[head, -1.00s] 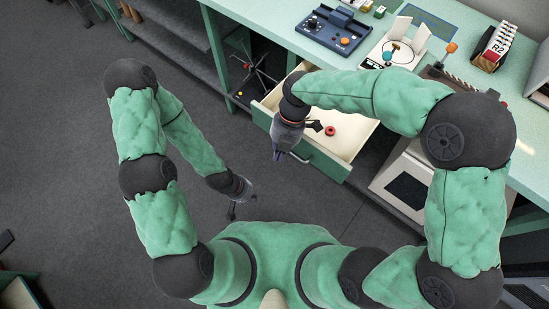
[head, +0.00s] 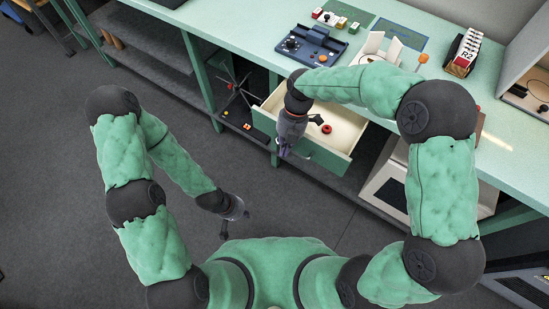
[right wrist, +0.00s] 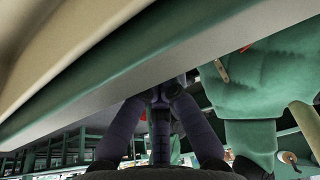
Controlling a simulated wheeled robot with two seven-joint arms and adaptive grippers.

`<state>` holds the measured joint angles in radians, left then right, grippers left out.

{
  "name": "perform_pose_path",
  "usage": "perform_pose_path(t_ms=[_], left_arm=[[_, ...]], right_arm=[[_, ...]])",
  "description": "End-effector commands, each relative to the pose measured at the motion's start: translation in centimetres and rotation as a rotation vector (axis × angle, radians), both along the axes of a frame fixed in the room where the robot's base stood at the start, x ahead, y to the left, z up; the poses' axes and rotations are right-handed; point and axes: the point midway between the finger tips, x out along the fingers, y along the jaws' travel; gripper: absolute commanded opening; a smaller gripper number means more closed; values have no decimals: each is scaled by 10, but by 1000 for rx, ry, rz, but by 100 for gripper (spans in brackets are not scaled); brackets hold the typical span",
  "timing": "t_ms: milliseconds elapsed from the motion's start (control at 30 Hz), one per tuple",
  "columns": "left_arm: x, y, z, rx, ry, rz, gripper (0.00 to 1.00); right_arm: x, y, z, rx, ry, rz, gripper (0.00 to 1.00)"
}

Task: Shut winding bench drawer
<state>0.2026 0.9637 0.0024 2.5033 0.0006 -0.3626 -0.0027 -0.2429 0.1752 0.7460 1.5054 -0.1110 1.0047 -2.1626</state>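The winding bench drawer (head: 327,157) has a green front and a cream inside, and it stands partly open under the bench top in the head view. A red ring (head: 327,129) lies in it. My right gripper (head: 283,153) is at the drawer's front, fingers pointing down and close together. In the right wrist view its purple fingers (right wrist: 160,95) converge just under a long grey and green edge; whether they touch it is unclear. The handle is mostly hidden. My left gripper (head: 235,226) hangs over the floor, away from the drawer, empty, its fingers apart.
The pale green bench top (head: 240,32) carries a blue device (head: 312,45), a white stand (head: 375,48) and a card rack (head: 466,52). A spoked stand (head: 236,88) is on the lower shelf left of the drawer. A white box (head: 390,185) stands to its right.

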Motion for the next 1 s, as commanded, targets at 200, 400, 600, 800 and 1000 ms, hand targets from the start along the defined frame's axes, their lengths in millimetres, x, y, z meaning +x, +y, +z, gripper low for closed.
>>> perform_pose_path(t_ms=[200,400,600,800,1000], left_arm=[[0,0,16,0,0,0,0],[0,0,23,0,0,0,0],[0,0,25,0,0,0,0],[0,0,25,0,0,0,0],[0,0,25,0,0,0,0]], right_arm=[[38,-28,2,-1,-1,-3,0],[59,-43,1,0,0,-1,0],[69,-50,0,-1,-2,1,0],[70,-51,0,0,-1,1,0],[70,-51,0,0,-1,1,0]])
